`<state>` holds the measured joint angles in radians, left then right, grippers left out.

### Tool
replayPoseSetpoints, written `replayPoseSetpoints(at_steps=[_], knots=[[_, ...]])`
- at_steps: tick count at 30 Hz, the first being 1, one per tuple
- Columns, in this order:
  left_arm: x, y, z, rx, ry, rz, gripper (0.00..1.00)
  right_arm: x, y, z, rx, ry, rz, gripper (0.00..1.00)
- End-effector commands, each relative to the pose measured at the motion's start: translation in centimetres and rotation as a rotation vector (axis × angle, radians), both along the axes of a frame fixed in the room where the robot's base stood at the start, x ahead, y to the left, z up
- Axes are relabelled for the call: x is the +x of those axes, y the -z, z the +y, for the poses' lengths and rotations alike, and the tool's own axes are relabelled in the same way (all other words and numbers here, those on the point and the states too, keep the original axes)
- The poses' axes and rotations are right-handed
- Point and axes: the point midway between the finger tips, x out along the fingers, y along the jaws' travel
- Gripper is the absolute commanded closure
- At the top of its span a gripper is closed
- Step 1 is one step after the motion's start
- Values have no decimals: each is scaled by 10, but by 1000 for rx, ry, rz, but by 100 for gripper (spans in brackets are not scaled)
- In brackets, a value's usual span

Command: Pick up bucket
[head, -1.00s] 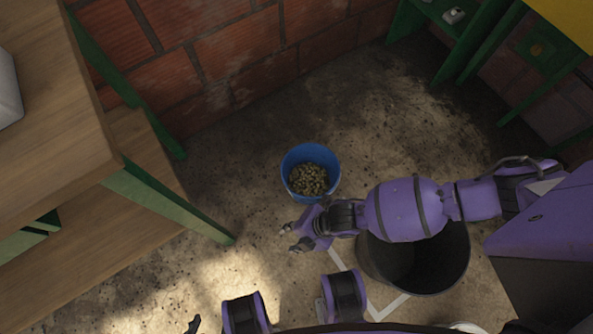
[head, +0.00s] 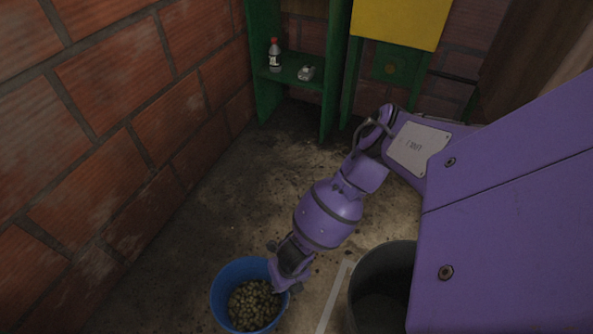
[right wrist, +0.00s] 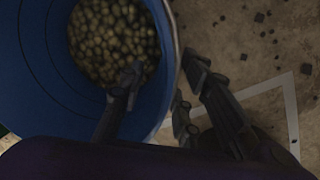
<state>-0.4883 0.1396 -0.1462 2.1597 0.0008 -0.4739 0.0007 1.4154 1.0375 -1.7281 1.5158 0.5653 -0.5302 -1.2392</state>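The blue bucket (head: 224,279) stands on the floor at the bottom of the head view, holding many small yellow-brown beans (head: 253,305). My right gripper (head: 279,272) is at its right rim. In the right wrist view the bucket (right wrist: 36,65) fills the left side, and the beans (right wrist: 112,38) show inside. There my right gripper (right wrist: 158,88) is open across the rim, with one finger over the inside and the others outside. A gap shows between the fingers. The fingertips are partly hidden in the head view. My left gripper is not in view.
A dark bin (head: 372,270) stands right of the bucket, under my right arm. A brick wall (head: 115,150) runs along the left. Green shelving (head: 290,75) with a bottle (head: 274,56) stands at the back. Bare floor lies between the bucket and the shelving.

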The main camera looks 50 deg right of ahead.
Motion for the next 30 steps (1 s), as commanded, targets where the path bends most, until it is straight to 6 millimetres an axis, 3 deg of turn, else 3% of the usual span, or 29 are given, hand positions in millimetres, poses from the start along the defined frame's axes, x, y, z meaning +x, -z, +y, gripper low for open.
replayPoseSetpoints(at_steps=[9,16,24,30], knots=[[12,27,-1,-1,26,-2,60,8,44,9,2,1,-2,69],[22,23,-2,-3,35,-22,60,9,44,9,2,1,-3,69],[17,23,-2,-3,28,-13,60,9,44,9,2,1,-3,100],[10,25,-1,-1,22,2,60,10,43,10,4,1,-4,100]])
